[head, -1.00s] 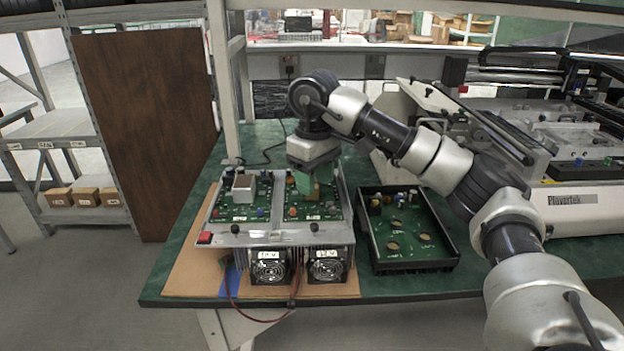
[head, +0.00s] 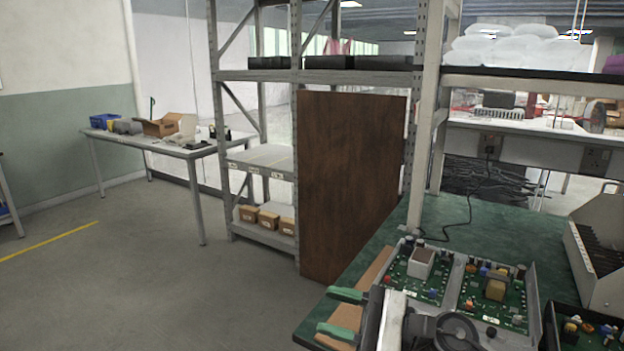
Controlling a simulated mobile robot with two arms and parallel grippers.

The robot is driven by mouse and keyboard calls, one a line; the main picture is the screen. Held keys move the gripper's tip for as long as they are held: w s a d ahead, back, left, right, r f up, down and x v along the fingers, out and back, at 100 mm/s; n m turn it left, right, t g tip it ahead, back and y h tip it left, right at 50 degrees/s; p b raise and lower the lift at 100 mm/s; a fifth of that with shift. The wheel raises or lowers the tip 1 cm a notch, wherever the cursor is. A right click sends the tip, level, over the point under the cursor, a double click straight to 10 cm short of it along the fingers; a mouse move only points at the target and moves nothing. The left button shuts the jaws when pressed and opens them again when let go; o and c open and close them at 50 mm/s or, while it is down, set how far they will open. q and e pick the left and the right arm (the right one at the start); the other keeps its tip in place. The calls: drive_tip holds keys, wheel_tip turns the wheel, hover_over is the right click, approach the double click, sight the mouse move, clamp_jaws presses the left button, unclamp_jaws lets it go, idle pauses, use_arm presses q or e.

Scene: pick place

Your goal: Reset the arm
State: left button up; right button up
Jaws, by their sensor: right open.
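My right gripper (head: 340,314) is at the bottom of the head view, with its two green fingers spread apart and pointing left. Nothing is between them. It is in front of the left side of the open metal unit (head: 450,262), over or near the edge of the brown board (head: 347,318). The unit holds two green circuit boards with small parts, including a yellow block (head: 496,288). The gripper body and my arm hide the unit's front. My left gripper is not in view.
The unit stands on a green-topped bench (head: 400,240). A black tray (head: 553,330) with parts is at the lower right, cut off. A brown panel (head: 350,185) and metal shelving stand beyond the bench. A table (head: 170,147) is at the far left, with open floor before it.

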drive_tip(key=s+d+f+n+t+h, duration=0.1)
drive_tip(key=d+f+n+t+h, duration=0.65)
drive_tip(key=n, duration=0.75)
drive_tip(key=d+f+n+t+h, duration=0.5)
drive_tip(key=n+h, duration=0.5)
drive_tip(key=n, duration=0.5)
drive_tip(key=s+d+f+m+g+h, duration=0.1)
drive_tip(key=s+d+f+m+g, duration=0.1)
drive_tip(key=s+f+m+g, duration=0.75)
drive_tip(key=s+d+f+m+g+h, duration=0.15)
drive_tip(key=s+f+m+g, duration=0.35)
drive_tip(key=s, duration=0.8)
wheel_tip(320, 180, down, 20)
drive_tip(key=f+p, duration=0.1)
drive_tip(key=p, duration=0.5)
use_arm(q)
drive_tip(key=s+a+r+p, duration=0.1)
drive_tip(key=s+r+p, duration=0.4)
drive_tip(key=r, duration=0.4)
drive_tip(key=shift+p, duration=0.3)
use_arm(e)
drive_tip(key=s+d+f, duration=0.2)
drive_tip(key=s+f, duration=0.3)
drive_tip(key=s, duration=0.3)
drive_tip(key=s+d+f+g, duration=0.1)
drive_tip(key=s+f, duration=0.4)
drive_tip(key=s, duration=0.3)
drive_tip(key=shift+s+d+f, duration=0.15)
drive_tip(key=shift+s+d, duration=0.2)
drive_tip(key=shift+d, duration=0.05)
